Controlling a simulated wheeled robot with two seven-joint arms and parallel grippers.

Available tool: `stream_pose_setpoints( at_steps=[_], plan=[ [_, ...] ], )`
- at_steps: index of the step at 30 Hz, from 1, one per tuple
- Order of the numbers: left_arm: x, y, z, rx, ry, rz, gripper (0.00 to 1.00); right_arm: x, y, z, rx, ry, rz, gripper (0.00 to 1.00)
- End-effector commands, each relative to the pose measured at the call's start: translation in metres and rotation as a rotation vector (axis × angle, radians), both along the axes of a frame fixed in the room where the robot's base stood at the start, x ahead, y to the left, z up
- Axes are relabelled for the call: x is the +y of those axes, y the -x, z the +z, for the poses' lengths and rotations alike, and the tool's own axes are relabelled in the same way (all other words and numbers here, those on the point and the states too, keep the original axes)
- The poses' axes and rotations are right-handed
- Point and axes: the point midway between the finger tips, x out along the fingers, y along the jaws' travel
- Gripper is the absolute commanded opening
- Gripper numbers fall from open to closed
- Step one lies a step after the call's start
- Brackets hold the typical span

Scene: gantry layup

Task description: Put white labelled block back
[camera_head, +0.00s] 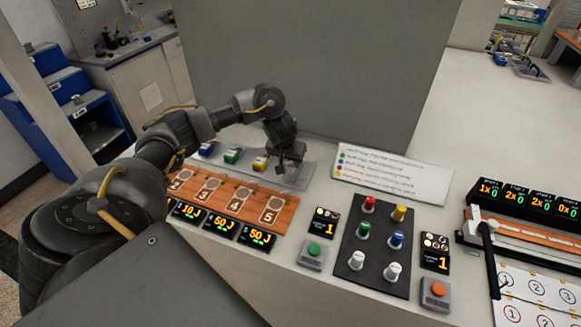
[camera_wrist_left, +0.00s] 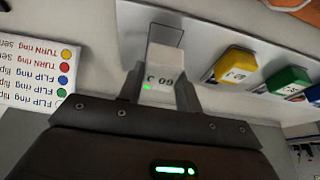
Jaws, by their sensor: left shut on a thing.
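My left gripper (camera_head: 291,162) is over the right end of the grey metal tray (camera_head: 218,165). In the left wrist view my left gripper (camera_wrist_left: 160,88) is shut on a white labelled block (camera_wrist_left: 162,66), with its upside-down print facing the camera. The block is at or just above the tray (camera_wrist_left: 205,97); I cannot tell if it touches. A yellow block (camera_head: 261,163), a green block (camera_head: 232,156) and a blue block (camera_head: 207,149) stand in a row to the left on the tray. My right gripper is not in view.
A wooden board (camera_head: 236,195) with numbered circles lies in front of the tray, with small displays (camera_head: 220,223) before it. A sign with coloured dots (camera_head: 391,173) stands to the right.

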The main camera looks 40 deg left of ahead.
Motion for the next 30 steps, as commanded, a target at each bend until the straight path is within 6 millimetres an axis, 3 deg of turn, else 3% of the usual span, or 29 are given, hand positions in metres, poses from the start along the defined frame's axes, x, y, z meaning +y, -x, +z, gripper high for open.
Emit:
stream_pose_setpoints(
  at_steps=[4,11,23,24,28,30],
  plan=[
    [0.001,-0.003,-0.007,0.001,0.002,0.001,0.05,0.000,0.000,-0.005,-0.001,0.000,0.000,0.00],
    [0.001,-0.004,-0.037,0.001,0.002,0.001,0.05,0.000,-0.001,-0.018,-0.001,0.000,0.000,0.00],
    [0.002,-0.004,-0.040,0.001,0.001,0.001,0.05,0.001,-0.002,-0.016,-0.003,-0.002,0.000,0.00],
    [0.002,-0.004,-0.040,0.001,0.001,0.001,0.37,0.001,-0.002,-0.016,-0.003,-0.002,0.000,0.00],
    [0.002,-0.004,-0.040,0.001,0.000,0.000,0.54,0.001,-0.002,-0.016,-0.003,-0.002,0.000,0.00],
    [0.002,-0.004,-0.040,0.001,0.000,0.000,0.56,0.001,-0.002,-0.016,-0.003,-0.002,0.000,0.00]
  ],
)
